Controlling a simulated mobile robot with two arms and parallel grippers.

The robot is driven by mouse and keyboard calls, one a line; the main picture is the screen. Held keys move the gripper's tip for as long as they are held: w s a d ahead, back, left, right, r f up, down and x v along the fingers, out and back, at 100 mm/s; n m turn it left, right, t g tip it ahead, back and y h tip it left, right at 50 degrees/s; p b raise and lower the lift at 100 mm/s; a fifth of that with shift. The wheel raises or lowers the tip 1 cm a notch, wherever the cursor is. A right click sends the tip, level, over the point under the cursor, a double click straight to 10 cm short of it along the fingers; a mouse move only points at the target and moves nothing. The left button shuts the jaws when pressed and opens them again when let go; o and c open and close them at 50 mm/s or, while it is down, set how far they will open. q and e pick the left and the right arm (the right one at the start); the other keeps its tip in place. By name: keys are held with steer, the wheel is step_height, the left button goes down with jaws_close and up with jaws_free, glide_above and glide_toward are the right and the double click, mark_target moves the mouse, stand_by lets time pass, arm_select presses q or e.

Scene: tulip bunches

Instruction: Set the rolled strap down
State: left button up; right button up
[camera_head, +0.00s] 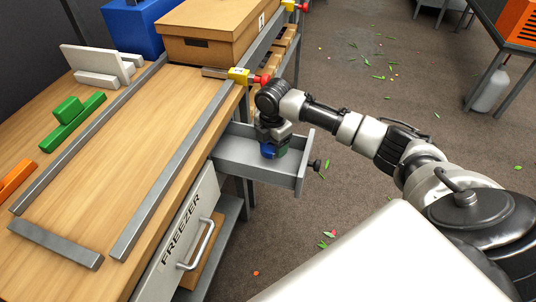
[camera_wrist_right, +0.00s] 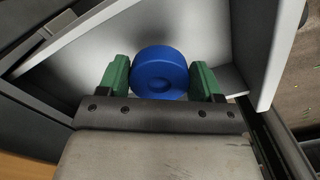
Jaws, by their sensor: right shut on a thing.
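The rolled strap is a blue disc-shaped roll with a small hollow in its middle; it fills the space between the fingers in the right wrist view (camera_wrist_right: 160,72). My right gripper (camera_wrist_right: 160,85) has green fingers and is shut on the strap. In the head view the blue strap (camera_head: 268,151) shows below my right gripper (camera_head: 274,150), inside the open grey drawer (camera_head: 300,172). I cannot tell whether the strap touches the drawer floor. My left gripper is not in view.
The wooden table (camera_head: 110,165) carries grey rails, green blocks (camera_head: 72,122) and a cardboard box (camera_head: 215,32). A panel marked FREEZER (camera_head: 180,235) is below its edge. An emergency-style red and yellow part (camera_head: 247,77) sits by the drawer. Petals and leaves litter the floor.

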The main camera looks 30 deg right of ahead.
mark_target(272, 154)
steer(key=shift+f, duration=2.2)
steer(key=shift+f, duration=0.15)
steer(key=o, duration=0.9)
steer(key=shift+o, duration=0.2)
step_height(272, 154, up, 12)
steer(key=shift+r+p, duration=0.2)
steer(key=shift+p, duration=0.25)
